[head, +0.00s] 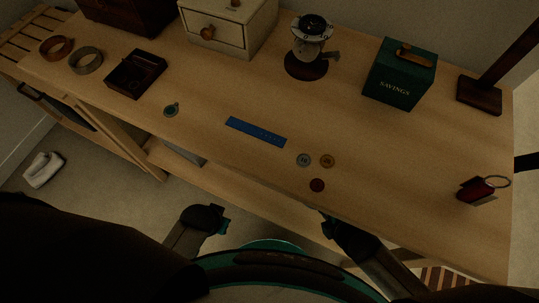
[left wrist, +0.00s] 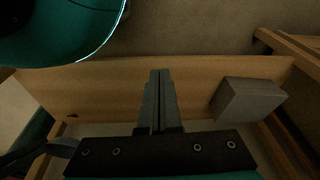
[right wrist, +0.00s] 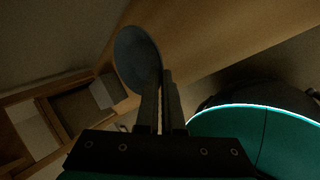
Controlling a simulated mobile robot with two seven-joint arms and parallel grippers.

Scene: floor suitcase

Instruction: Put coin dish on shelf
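The coin dish (right wrist: 136,58) is a round, dark grey-blue disc in the right wrist view. My right gripper (right wrist: 161,76) is shut on its rim, and the dish stands out to the left of the fingertips. In the head view my right gripper (head: 325,220) is low at the table's front edge, and the dish cannot be made out there. The shelf (head: 225,184) is a wooden board under the table top; it also shows in the left wrist view (left wrist: 95,85) and behind the dish in the right wrist view (right wrist: 200,35). My left gripper (left wrist: 160,75) is shut and empty.
A grey box (left wrist: 248,98) sits at one end of the shelf. The shelf's middle is clear.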

